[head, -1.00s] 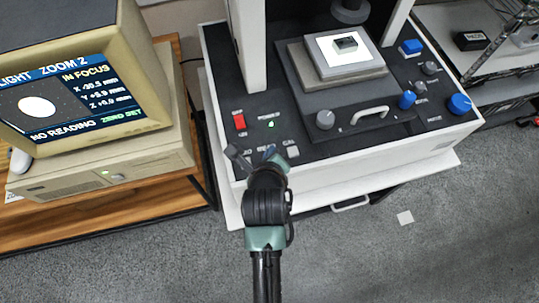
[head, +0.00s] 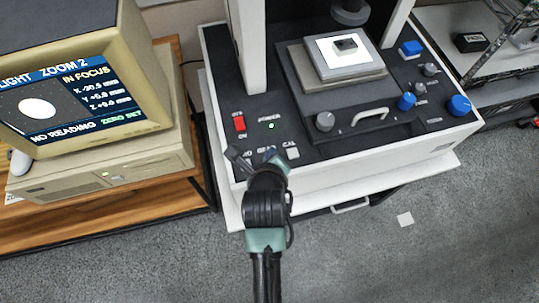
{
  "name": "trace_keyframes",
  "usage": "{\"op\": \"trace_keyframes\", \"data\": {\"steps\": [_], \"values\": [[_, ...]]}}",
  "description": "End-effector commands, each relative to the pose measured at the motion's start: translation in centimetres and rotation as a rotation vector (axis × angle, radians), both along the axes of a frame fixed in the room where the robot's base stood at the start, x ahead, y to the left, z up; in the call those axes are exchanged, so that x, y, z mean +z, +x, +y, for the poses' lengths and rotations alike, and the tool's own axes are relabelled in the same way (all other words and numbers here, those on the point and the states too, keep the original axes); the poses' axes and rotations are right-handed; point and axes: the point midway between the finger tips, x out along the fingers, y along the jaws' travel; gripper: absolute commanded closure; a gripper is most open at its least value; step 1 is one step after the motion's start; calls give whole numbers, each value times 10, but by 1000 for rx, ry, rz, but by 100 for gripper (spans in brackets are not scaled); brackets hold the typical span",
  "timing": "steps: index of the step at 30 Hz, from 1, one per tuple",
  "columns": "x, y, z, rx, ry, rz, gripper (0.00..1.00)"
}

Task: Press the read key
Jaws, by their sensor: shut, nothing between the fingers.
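The cream machine's black front panel (head: 320,145) carries a short row of labelled keys near its front left edge. A label that seems to read READ (head: 266,151) shows just beyond my gripper (head: 262,162). The key under that label is hidden behind the gripper and wrist. The pale CAL key (head: 293,153) shows just to the right of the gripper. The label to the left is partly covered. My gripper is shut and empty, low over this row; whether it touches a key cannot be seen. The monitor (head: 58,100) shows NO READING and IN FOCUS.
A red switch (head: 239,123) and a lit green lamp (head: 271,126) sit behind the gripper. A grey knob (head: 325,121), a handle (head: 370,116) and blue knobs (head: 459,105) lie to the right. A white column (head: 252,45) rises at the panel's back left.

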Motion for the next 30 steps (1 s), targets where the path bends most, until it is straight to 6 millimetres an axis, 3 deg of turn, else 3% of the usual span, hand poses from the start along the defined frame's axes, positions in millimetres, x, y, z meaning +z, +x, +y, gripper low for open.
{"op": "trace_keyframes", "data": {"steps": [30], "values": [[-8, 0, -1, -1, 0, -1, 100]]}}
